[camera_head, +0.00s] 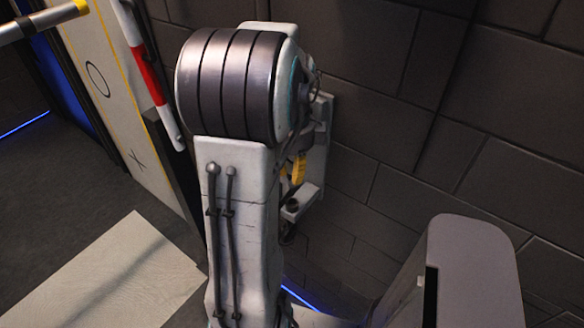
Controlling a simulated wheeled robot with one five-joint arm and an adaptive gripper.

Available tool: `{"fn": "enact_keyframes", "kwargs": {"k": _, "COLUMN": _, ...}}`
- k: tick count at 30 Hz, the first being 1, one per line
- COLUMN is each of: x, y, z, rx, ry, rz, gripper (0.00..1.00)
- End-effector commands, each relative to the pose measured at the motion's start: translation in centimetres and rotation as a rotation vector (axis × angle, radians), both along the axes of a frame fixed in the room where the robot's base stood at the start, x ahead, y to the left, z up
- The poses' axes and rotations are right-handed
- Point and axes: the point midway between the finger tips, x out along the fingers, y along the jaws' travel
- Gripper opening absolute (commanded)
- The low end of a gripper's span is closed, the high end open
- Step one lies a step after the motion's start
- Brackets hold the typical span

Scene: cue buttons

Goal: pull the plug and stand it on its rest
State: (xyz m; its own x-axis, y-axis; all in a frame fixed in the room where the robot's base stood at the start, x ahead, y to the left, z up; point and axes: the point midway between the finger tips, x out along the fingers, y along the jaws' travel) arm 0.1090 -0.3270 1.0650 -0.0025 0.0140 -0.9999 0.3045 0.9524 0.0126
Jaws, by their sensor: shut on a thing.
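My arm stands in the middle of the view and hides most of my gripper (297,146). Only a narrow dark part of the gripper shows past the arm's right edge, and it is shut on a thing. A yellow piece (299,169), which looks like part of the plug, shows just below it. A pale bracket (302,203) with a dark round part juts from a plate on the wall, a little below the yellow piece. It may be the rest or the socket; I cannot tell which. Whether the plug touches it is hidden.
A dark block wall (400,130) fills the back and right. At the left are a white panel (105,85) with a circle and a cross, a red-and-white bar (150,80) and a yellow-ended rail (45,20). Pale floor (125,270) at the lower left is clear.

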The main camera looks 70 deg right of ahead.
Motion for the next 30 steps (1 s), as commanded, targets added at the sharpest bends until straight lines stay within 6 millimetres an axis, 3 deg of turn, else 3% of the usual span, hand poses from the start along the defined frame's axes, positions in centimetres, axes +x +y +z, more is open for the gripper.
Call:
{"fn": "enact_keyframes", "kwargs": {"k": 27, "x": 0.0, "y": 0.0, "z": -5.6, "rx": 0.001, "ry": 0.000, "rz": 0.000, "gripper": 0.00}}
{"fn": "enact_keyframes", "kwargs": {"k": 30, "x": 0.0, "y": 0.0, "z": -5.3, "rx": 0.000, "ry": 0.000, "rz": 0.000, "gripper": 0.00}}
